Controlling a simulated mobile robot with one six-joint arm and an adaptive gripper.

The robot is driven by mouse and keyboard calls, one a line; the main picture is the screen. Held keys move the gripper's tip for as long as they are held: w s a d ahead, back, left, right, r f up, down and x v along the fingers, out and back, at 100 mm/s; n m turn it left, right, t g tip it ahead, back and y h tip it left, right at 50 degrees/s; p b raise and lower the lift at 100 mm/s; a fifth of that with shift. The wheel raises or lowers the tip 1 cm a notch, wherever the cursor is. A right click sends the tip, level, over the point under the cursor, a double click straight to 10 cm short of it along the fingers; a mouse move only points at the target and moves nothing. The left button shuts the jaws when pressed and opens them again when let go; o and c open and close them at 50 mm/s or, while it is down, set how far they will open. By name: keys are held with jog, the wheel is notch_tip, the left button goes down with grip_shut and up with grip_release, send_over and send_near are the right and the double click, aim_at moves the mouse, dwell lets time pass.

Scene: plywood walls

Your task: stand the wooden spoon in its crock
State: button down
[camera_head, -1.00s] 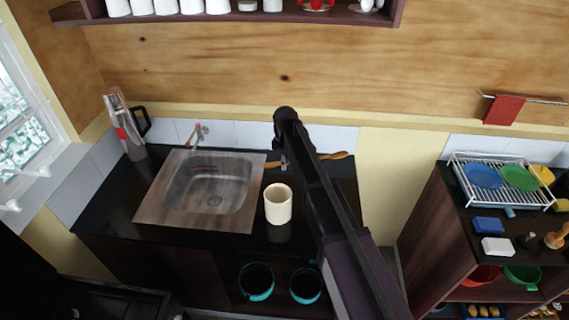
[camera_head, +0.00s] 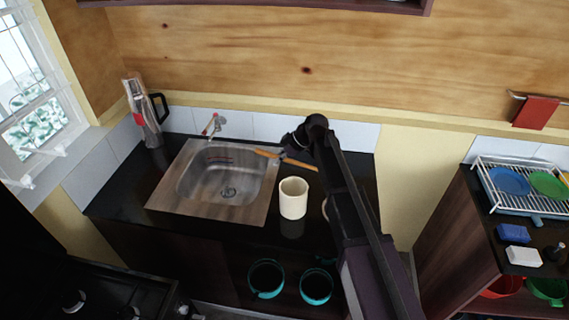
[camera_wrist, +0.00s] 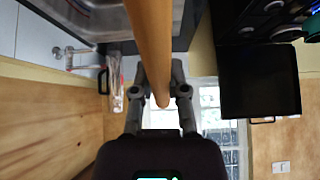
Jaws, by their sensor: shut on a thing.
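The wooden spoon (camera_head: 301,164) is held level or nearly so above the back of the dark counter, to the right of the sink. My gripper (camera_head: 284,156) is shut on it, with wood showing on both sides of the fingers. In the wrist view my gripper (camera_wrist: 162,88) has a finger on each side of the spoon's shaft (camera_wrist: 151,38). One rounded end shows there; the other runs out of frame at the top. The cream crock (camera_head: 293,199) stands upright on the counter, nearer the front than the spoon and apart from it. Its inside is mostly shaded.
The sink (camera_head: 225,180) with its tap (camera_head: 213,124) lies left of the crock. A jug-like container (camera_head: 142,115) stands in the back left corner. The tiled wall is close behind the spoon. A dish rack (camera_head: 520,190) sits on the separate right-hand unit.

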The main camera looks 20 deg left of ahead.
aim_at(299, 164)
jog(key=shift+a+r+g+y+b, duration=0.3)
jog(key=shift+r+y, duration=0.25)
jog(key=shift+y, duration=0.35)
jog(key=r+y+b, duration=0.1)
jog(key=r+y, duration=0.1)
jog(key=r+g+y+b, duration=0.1)
jog(key=r+y, duration=0.2)
jog(key=r+y+b, duration=0.2)
jog(key=r+y, duration=0.1)
jog(key=shift+w+a+r, duration=0.15)
jog(key=shift+w+r, duration=0.1)
jog(key=shift+w, duration=0.05)
jog(key=w+d+r+m+t+y+b, duration=0.2)
jog(key=w+d+r+y+b, duration=0.1)
jog(key=d+r+y, duration=0.1)
jog(key=shift+w+d+r+t+y, duration=0.2)
jog(key=shift+d+r+t+y, duration=0.25)
jog(key=shift+y, duration=0.45)
jog(key=shift+d+f, duration=0.1)
jog(key=shift+f+b, duration=0.25)
jog(key=shift+b, duration=0.2)
notch_tip(299, 164, down, 15)
jog(key=b, duration=1.5)
jog(key=shift+f, duration=0.15)
